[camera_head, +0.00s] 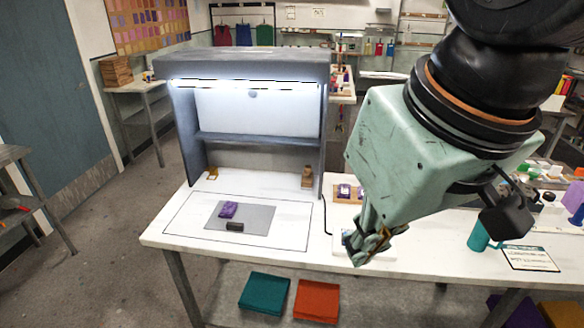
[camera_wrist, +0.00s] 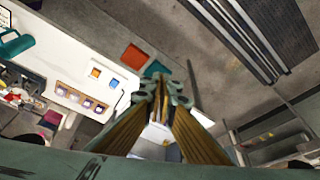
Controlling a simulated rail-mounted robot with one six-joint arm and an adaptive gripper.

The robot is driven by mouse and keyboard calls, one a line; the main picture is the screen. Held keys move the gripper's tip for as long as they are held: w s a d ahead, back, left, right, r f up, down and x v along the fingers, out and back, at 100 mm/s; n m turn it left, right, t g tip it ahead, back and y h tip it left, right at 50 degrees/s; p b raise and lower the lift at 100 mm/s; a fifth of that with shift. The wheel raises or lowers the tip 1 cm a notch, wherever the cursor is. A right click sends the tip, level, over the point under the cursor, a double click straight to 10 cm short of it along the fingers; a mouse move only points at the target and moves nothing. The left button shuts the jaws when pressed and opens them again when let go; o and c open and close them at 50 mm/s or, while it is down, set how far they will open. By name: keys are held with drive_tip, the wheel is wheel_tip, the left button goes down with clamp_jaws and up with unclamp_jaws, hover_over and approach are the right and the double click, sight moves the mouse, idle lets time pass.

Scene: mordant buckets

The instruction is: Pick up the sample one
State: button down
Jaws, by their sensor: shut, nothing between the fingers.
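My gripper (camera_head: 368,246) hangs over the white table in front of a wooden tray, shut and empty. In the wrist view its fingertips (camera_wrist: 160,90) meet. A purple sample (camera_head: 228,210) lies on the grey mat (camera_head: 258,218) before the light booth, left of my gripper. More purple-and-white samples (camera_head: 345,190) sit in the wooden tray (camera_head: 337,198), partly hidden behind my gripper. The wrist view shows a row of several samples (camera_wrist: 87,103) in the tray. I cannot tell which one is sample one; no label is readable.
The grey light booth (camera_head: 245,64) stands at the table's back left. A small dark block (camera_head: 235,226) lies on the mat's front edge. A teal mug (camera_head: 480,236) and a printed card (camera_head: 528,257) are at right. Teal (camera_head: 265,292) and orange (camera_head: 317,300) cloth stacks lie below.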

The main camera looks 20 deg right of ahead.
drive_tip(key=c, duration=3.4)
unclamp_jaws()
drive_tip(key=o, duration=2)
